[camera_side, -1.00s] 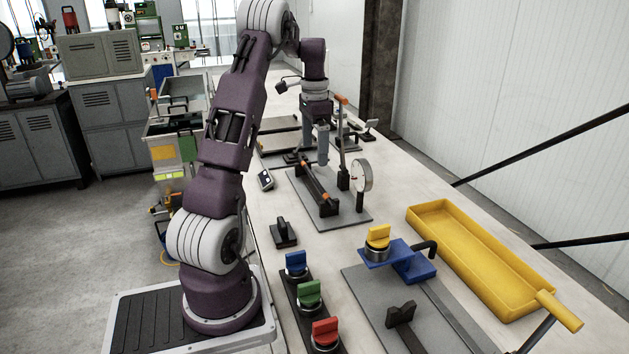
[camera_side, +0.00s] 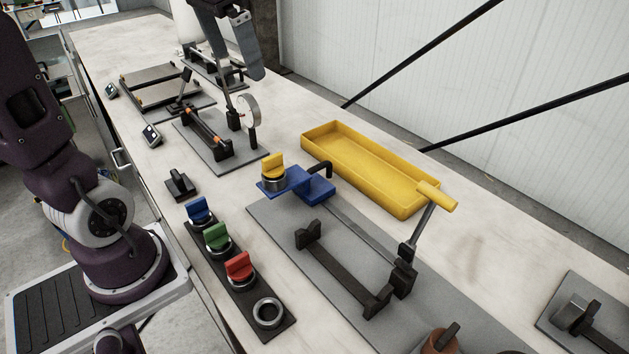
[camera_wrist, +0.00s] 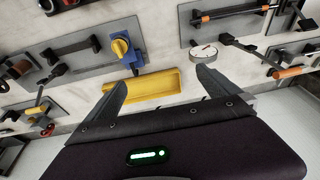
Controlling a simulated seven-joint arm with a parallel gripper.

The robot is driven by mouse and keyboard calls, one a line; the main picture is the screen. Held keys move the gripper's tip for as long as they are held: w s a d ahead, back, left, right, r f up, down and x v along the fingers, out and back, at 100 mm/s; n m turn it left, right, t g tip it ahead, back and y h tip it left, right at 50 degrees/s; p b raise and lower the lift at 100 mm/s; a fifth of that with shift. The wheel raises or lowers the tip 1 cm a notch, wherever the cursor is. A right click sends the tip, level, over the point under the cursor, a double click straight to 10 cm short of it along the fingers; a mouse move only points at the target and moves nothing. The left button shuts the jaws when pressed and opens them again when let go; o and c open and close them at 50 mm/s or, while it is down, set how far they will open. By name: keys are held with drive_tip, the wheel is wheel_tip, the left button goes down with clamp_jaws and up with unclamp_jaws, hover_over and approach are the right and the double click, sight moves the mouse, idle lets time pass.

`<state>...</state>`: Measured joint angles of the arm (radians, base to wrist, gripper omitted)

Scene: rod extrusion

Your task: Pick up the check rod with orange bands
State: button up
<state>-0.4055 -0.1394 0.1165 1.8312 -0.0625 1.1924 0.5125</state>
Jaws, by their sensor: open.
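The check rod (camera_side: 203,125) is a dark bar with orange bands near its ends. It lies across black supports on a grey plate (camera_side: 188,140), beside a round dial gauge (camera_side: 248,110). In the wrist view the rod (camera_wrist: 236,12) shows at the top right, beyond the fingers. My gripper (camera_wrist: 163,80) is open, with two grey fingers wide apart and nothing between them. In the side view its fingers (camera_side: 240,68) are at the top, raised behind the gauge plate and apart from the rod. Part of the gripper is cut off there.
An empty yellow tray (camera_side: 350,143) lies to the right. A yellow knob (camera_side: 273,165) sits on a blue bracket. A rack (camera_side: 265,333) holds blue, green and red knobs. An upright lever (camera_side: 418,225) stands on a grey fixture. The gauge's post is near the rod.

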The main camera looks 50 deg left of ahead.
drive_tip(key=s+d+f+t, duration=0.1)
drive_tip(key=s+d, duration=0.4)
drive_tip(key=d, duration=0.2)
drive_tip(key=shift+d+f, duration=0.2)
drive_tip(key=shift+d, duration=0.1)
drive_tip(key=shift+t+h, duration=0.4)
drive_tip(key=shift+t, duration=0.4)
drive_tip(key=s+d+f, duration=0.1)
drive_tip(key=s+d, duration=0.1)
drive_tip(key=s+d+f, duration=0.2)
drive_tip(key=s, duration=0.1)
drive_tip(key=s+d+f, duration=0.2)
drive_tip(key=shift+s+f, duration=0.15)
drive_tip(key=shift+s, duration=0.15)
drive_tip(key=shift+c, duration=0.9)
drive_tip(key=shift+s+d+f, duration=0.1)
drive_tip(key=shift+s+f, duration=0.1)
drive_tip(key=shift+s, duration=0.05)
drive_tip(key=c, duration=1.2)
drive_tip(key=shift+o, duration=0.2)
drive_tip(key=shift+r, duration=0.15)
